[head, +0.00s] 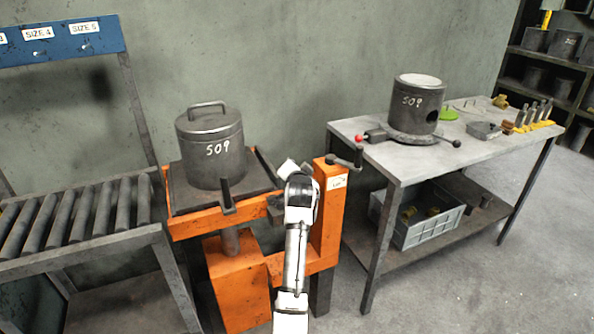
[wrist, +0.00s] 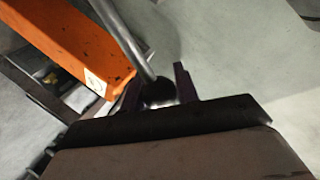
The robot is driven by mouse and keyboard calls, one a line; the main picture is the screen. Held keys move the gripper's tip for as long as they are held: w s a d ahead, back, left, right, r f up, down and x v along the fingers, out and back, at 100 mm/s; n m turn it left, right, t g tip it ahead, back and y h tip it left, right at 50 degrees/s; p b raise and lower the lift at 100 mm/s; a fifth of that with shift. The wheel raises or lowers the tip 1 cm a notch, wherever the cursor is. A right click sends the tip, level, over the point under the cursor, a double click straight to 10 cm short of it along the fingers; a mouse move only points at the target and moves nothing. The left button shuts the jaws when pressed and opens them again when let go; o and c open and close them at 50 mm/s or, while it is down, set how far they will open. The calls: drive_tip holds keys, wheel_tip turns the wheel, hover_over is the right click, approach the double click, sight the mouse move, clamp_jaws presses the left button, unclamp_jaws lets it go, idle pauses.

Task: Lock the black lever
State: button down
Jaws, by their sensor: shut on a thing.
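In the wrist view the black lever shows as a straight grey rod (wrist: 128,42) ending in a black ball knob (wrist: 157,93). My gripper (wrist: 158,80) is shut on this knob, with one finger on each side. The rod runs up past an orange beam with a white label. In the head view a dark crank-like handle (head: 345,160) shows at the top of the orange post (head: 330,215). My white arm stands just left of this post. My fingers and their hold cannot be made out there.
A lidded canister marked 509 (head: 210,155) stands on the orange press frame. A roller conveyor (head: 75,215) is at left. At right a grey table (head: 400,165) bears a second 509 cylinder (head: 415,105) and small tools. A crate (head: 425,220) sits on its lower shelf.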

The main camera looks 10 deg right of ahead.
drive_tip(key=shift+f, duration=0.5)
drive_tip(key=c, duration=1.1)
unclamp_jaws()
drive_tip(key=shift+o, duration=0.2)
drive_tip(key=shift+r, duration=0.15)
drive_tip(key=shift+s, duration=0.15)
drive_tip(key=b+v, duration=0.3)
drive_tip(key=v, duration=1)
drive_tip(key=shift+s+r, duration=0.2)
drive_tip(key=shift+r, duration=0.05)
